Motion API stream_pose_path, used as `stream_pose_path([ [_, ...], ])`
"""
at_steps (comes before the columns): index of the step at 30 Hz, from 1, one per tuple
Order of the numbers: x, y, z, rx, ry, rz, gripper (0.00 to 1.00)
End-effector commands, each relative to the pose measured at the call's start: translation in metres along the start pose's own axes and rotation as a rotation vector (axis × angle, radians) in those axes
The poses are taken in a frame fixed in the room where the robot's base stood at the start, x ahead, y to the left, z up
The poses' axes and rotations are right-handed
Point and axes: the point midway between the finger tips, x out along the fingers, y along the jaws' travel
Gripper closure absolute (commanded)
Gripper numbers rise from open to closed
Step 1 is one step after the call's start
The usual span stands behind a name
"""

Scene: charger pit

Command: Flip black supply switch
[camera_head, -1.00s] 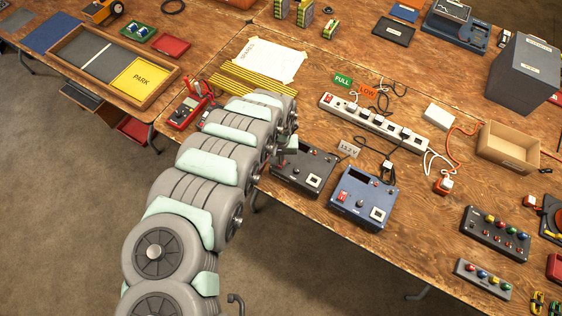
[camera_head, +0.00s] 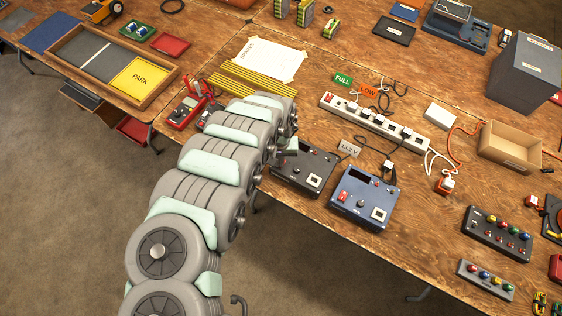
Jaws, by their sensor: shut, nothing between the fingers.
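The black supply (camera_head: 304,171) is a dark box with a display, a white square label and small controls on its top face. It sits near the front edge of the wooden table. My arm reaches in from the lower left and covers the supply's left part. My gripper (camera_head: 290,148) is at the arm's far end, over the upper left of the black supply, small and partly hidden by the arm. It appears shut and empty. I cannot make out the black supply's switch, nor whether my gripper touches it.
A similar blue supply (camera_head: 363,198) with a red switch stands just right of the black one. A white power strip (camera_head: 375,124) with plugs and cables lies behind them. A "13.2 V" card (camera_head: 350,148) lies between. A red meter (camera_head: 186,112) is left of my arm.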

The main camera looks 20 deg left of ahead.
Motion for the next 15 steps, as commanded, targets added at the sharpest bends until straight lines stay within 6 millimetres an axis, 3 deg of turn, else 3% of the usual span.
stream_pose_path([
  [8,0.000,0.000,0.000,0.000,0.001,0.000,1.00],
  [15,-0.019,0.000,-0.001,0.001,0.001,-0.001,1.00],
])
